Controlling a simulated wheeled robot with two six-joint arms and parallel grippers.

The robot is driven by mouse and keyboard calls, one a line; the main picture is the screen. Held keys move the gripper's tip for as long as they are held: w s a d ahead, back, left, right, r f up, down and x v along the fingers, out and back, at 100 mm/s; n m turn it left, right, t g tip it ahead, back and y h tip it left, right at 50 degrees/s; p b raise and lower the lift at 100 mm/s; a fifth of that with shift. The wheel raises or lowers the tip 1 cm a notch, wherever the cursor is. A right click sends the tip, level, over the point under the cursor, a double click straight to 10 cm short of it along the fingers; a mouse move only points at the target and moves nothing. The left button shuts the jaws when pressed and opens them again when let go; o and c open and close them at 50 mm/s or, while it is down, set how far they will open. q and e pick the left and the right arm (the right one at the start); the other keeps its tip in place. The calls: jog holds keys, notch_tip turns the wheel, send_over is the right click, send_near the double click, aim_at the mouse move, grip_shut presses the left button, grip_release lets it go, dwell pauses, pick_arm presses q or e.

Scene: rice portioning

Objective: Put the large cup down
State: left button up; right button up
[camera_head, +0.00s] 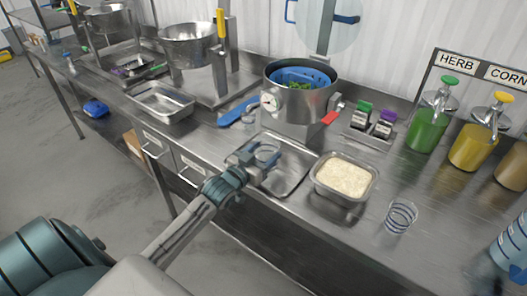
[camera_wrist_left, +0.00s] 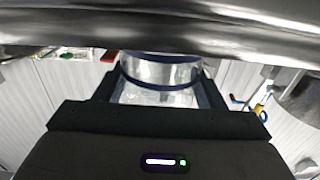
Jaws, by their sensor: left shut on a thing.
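My left gripper (camera_head: 252,158) reaches in over the left part of the shallow steel tray. It is shut on a clear cup (camera_head: 267,152) with blue bands, which I take as the large cup. In the left wrist view the cup (camera_wrist_left: 160,72) sits between the two dark fingers, its far parts hidden by a steel edge across the top. I cannot tell whether the cup touches the tray. A second clear cup with blue bands (camera_head: 401,215) stands upright on the counter at the right. My right gripper is not in view.
The steel tray (camera_head: 292,188) is otherwise bare. A steel pan of rice (camera_head: 318,187) stands right of it, and a pot (camera_head: 290,112) with a blue insert stands behind. Green (camera_head: 427,130) and yellow (camera_head: 472,146) pump containers stand at the right. The front right counter (camera_head: 352,234) has free room.

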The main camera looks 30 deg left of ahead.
pick_arm(q)
jog(key=shift+f, duration=0.1)
jog(key=o, duration=1)
jog(key=shift+c, duration=0.2)
